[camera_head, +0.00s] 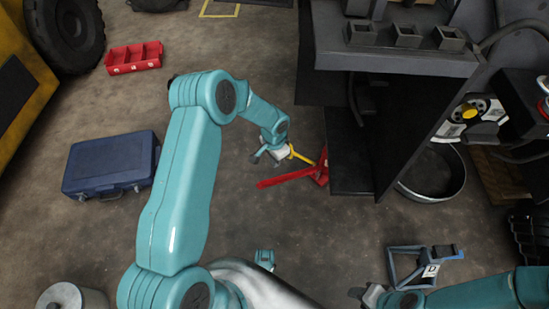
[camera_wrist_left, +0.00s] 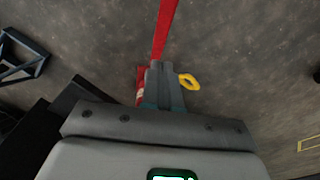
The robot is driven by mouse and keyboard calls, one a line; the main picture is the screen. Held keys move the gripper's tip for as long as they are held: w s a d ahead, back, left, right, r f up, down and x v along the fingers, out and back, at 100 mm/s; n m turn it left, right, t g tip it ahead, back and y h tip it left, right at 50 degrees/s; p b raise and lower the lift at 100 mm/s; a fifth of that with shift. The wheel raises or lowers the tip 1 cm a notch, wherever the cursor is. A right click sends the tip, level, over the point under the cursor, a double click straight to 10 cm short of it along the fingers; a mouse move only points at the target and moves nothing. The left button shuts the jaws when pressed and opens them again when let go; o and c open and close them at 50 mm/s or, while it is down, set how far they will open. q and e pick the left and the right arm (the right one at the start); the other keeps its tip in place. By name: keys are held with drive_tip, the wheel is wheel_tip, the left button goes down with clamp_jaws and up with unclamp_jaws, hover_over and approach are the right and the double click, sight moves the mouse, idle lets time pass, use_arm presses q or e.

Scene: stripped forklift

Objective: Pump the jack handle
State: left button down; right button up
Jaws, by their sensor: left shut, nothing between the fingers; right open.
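The red jack (camera_head: 322,168) stands on the floor beside the dark machine's lower edge. A red bar (camera_head: 285,179) runs from it to the left, and a yellow piece (camera_head: 304,158) reaches from it toward my left gripper (camera_head: 279,155). In the left wrist view my left gripper (camera_wrist_left: 163,82) is shut and empty. There the red bar (camera_wrist_left: 165,28) extends beyond the fingertips, and the yellow piece's looped end (camera_wrist_left: 189,81) shows just right of the fingers; I cannot tell whether they touch. My right gripper (camera_head: 368,295) is open at the bottom, away from the jack.
The dark machine (camera_head: 395,62) overhangs the jack on the right. A blue case (camera_head: 110,163) and a red bin (camera_head: 134,57) lie on the left. A blue-grey frame (camera_head: 424,263) sits near my right arm. Floor left of the jack is clear.

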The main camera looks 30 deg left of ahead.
use_arm(q)
drive_tip(key=b, duration=0.2)
hover_over(273, 180)
drive_tip(key=f, duration=0.7)
drive_tip(key=shift+s+f, duration=0.2)
drive_tip(key=shift+f, duration=0.05)
drive_tip(key=shift+s+a+f, duration=0.1)
drive_tip(key=shift+s+f, duration=0.2)
drive_tip(key=shift+f, duration=0.05)
drive_tip(key=shift+f+b, duration=0.1)
drive_tip(key=shift+b, duration=0.25)
